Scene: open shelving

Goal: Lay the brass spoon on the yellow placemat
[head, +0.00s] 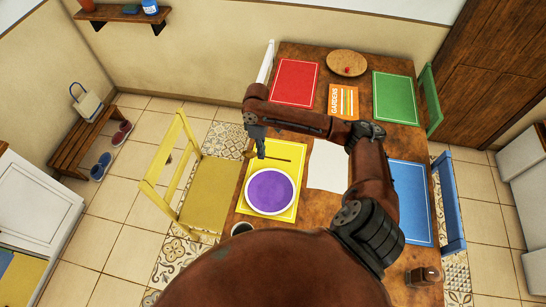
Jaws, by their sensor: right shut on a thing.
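The yellow placemat (291,205) lies on the wooden table's left side, with a purple bowl or plate with a white rim (270,190) on its near part. My right gripper (261,154) points down at the placemat's far left corner. It is shut on the brass spoon (277,158), which looks dark and thin. The spoon lies roughly level across the far part of the placemat, its rounded end at the left near the mat's edge. I cannot tell whether the spoon touches the mat. The fingertips are small and partly merge with the spoon. My left gripper is not in view.
Red (295,82), green (394,98) and blue (410,202) placemats lie around the table. A white sheet (328,165), an orange book (343,101) and a round board (347,63) lie between. A dark cup (242,229) stands near. A yellow chair (205,185) stands left.

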